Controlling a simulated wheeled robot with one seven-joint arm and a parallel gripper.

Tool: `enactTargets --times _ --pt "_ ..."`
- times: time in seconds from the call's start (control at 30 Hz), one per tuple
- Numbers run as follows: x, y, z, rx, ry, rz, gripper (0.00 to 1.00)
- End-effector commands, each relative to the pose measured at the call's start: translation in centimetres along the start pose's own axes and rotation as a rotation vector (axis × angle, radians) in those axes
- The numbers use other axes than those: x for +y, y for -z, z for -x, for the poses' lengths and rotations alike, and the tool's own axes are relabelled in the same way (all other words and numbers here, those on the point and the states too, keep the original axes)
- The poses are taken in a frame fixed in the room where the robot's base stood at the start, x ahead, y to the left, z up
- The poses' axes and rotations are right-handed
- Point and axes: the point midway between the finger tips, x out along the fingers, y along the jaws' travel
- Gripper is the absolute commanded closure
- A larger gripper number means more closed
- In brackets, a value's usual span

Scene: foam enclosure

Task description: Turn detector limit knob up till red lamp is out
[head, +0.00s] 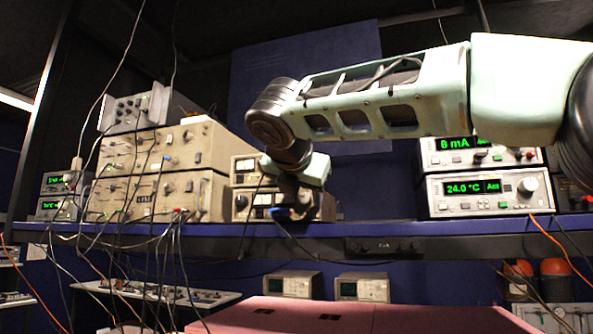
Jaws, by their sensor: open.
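My gripper (287,212) hangs from my arm at the middle of the picture, over the front of a small beige instrument (242,203) on the shelf. Its jaws are small and dark here and cover part of that front. On the right, one unit (432,153) reads 8 mA in green and stands on another (432,187) that reads 24.0 °C. The lower one has a large pale knob (527,186). A small reddish spot (530,155) shows on the upper one; I cannot tell if it is a lit lamp. No label for the detector limit knob is readable.
Stacked beige instruments (199,160) with many hanging cables stand on the left of the blue-edged shelf (390,228). My arm crosses the upper right. The shelf is bare between my gripper and the right-hand units. Pink foam blocks (330,317) lie below.

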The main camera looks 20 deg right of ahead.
Motion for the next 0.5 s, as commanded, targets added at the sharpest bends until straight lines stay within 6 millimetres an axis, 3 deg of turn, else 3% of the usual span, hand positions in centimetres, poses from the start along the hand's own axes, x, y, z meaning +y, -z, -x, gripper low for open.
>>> enactTargets --times 0.17,0.5 --pt "0.0 0.2 3.0 0.0 -0.006 -0.002 0.56" --pt "0.0 0.1 11.1 0.001 -0.006 -0.002 0.56"
